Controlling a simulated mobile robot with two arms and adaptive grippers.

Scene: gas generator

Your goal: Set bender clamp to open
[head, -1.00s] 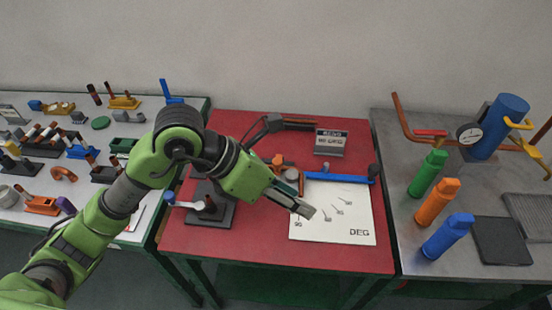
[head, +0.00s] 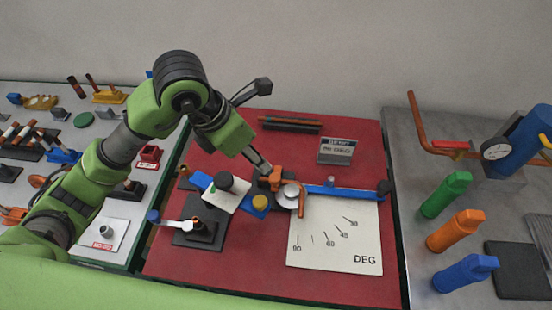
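The tube bender lies on the red table (head: 340,284). It has a blue bar (head: 345,191) to the right, a blue and white body (head: 224,196) with dark and yellow knobs to the left, and a pale round disc (head: 290,194) in the middle. An orange clamp piece (head: 271,178) sits just left of the disc. My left gripper (head: 263,167) reaches down from the upper left, its tip at or just above the orange piece. Contact and finger gap cannot be made out. My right gripper is not in view.
A white angle sheet (head: 336,248) marked DEG lies in front. A dark stand (head: 203,231) with a blue-tipped lever stands front left. My green arm link crosses the bottom left.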

